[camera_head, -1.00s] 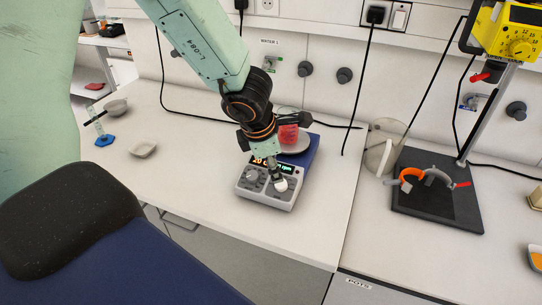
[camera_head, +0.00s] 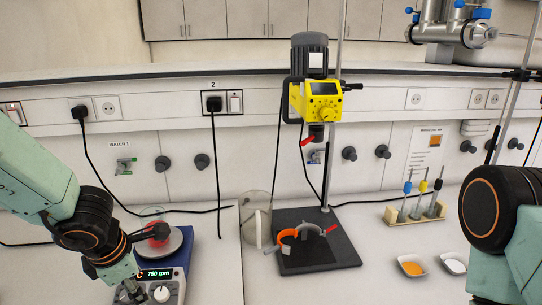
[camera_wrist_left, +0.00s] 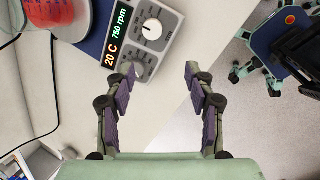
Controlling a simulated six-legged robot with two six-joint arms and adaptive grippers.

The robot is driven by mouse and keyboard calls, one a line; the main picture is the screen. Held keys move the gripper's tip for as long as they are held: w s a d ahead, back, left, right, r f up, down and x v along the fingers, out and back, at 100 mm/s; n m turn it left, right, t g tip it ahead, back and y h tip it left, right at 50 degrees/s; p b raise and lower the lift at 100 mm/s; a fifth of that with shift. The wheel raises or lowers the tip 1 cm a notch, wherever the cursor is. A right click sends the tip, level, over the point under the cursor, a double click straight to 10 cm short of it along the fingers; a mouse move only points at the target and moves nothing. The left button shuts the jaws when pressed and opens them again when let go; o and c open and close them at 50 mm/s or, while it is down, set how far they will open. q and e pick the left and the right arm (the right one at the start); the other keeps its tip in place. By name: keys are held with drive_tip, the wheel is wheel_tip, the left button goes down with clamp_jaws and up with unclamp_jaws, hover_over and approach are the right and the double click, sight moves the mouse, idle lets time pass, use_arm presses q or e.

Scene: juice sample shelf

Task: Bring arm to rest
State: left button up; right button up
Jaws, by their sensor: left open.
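My left gripper (camera_wrist_left: 162,75) is open in the left wrist view, with nothing between its fingers. The fingertips appear close to the front panel of a stirrer hotplate (camera_wrist_left: 134,40), which has a lit display and knobs. In the head view the left gripper (camera_head: 130,291) is at the lower left, over the left side of the same hotplate (camera_head: 162,272); its fingertips are partly hidden. A beaker with red liquid (camera_head: 157,233) stands on the hotplate's round plate, partly behind my left arm. My right arm shows at the right edge, but its gripper is out of view.
A yellow overhead stirrer (camera_head: 325,100) is on a stand with a dark base (camera_head: 325,255). A clear vessel (camera_head: 254,219) stands left of it. A rack (camera_head: 412,213) and two small bowls, one with orange contents (camera_head: 411,266), are to the right. Bare bench lies in front of the stand.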

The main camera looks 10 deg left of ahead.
use_arm(q)
drive_tip(key=s+f+m, duration=0.2)
drive_tip(key=f, duration=0.1)
drive_tip(key=s+f+m+g+y, duration=0.1)
drive_tip(key=s+f+m, duration=0.1)
drive_tip(key=m, duration=0.1)
drive_tip(key=s+a+f+m+y, duration=0.1)
drive_tip(key=s+f+m, duration=0.1)
drive_tip(key=f, duration=0.1)
drive_tip(key=shift+s+f+g, duration=0.35)
drive_tip(key=shift+s+g, duration=0.05)
drive_tip(key=s+d+f+m+g+h, duration=0.1)
drive_tip(key=s+d+f+m, duration=0.4)
drive_tip(key=s+f+m, duration=0.35)
drive_tip(key=s+d+f+m+g+h, duration=0.15)
drive_tip(key=s+d+f+m, duration=0.3)
drive_tip(key=s+m, duration=0.6)
wheel_tip(320, 180, down, 20)
drive_tip(key=b, duration=2)
drive_tip(key=shift+a+r+n, duration=0.15)
drive_tip(key=shift+a+n, duration=0.05)
drive_tip(key=shift+n, duration=0.1)
drive_tip(key=shift+s+t, duration=0.2)
drive_tip(key=shift+t, duration=0.05)
